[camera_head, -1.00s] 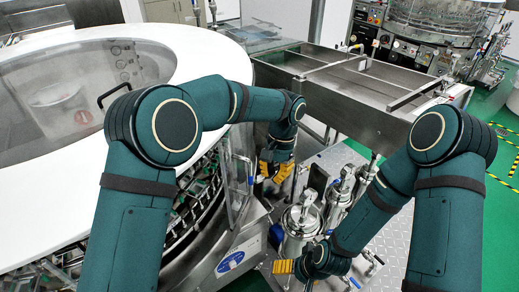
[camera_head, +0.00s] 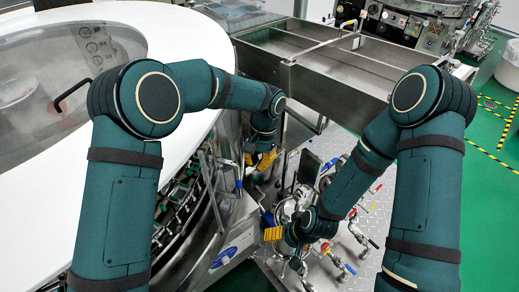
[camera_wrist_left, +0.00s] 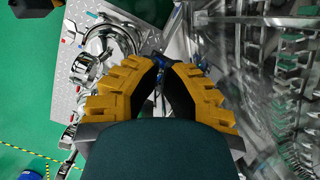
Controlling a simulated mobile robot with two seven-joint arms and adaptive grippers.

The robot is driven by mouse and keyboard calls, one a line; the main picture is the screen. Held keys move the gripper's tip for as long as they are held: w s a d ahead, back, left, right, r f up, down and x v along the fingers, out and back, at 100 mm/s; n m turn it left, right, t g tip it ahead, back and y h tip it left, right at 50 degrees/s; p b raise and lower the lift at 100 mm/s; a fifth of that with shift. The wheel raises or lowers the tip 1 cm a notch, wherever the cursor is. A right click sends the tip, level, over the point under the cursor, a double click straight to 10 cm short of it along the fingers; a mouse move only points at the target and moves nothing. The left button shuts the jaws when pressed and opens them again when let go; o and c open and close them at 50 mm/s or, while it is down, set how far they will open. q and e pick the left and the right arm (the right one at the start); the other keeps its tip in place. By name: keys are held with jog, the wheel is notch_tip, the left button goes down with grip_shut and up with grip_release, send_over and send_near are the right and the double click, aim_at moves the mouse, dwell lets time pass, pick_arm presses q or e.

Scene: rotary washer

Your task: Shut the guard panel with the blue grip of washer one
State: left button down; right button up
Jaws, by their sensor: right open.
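Washer one is the large round machine with a white top ring (camera_head: 185,100) on the left. A small blue grip (camera_head: 238,186) shows on its side by a clear upright panel (camera_head: 222,175), whose outline is hard to make out. My left gripper (camera_head: 257,166) is just to the right of and above that grip. In the left wrist view, the yellow fingers (camera_wrist_left: 158,72) lean close together, with a small blue part (camera_wrist_left: 159,60) near their tips; whether they touch it is unclear. My right gripper (camera_head: 272,234) is open and lower, near the metal canisters.
Metal canisters and valves (camera_head: 290,208) stand close to both grippers on a tread-plate platform (camera_head: 375,215). A steel trough (camera_head: 320,65) lies behind. Green floor (camera_head: 485,185) is open at the right.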

pick_arm(q)
jog(key=shift+s+a+f, duration=0.6)
jog(key=shift+s+a, duration=0.1)
jog(key=shift+s, duration=0.2)
jog(key=shift+s+a+f, duration=0.55)
jog(key=shift+s+a, duration=0.15)
jog(key=shift+s, duration=0.15)
jog(key=shift+s, duration=0.1)
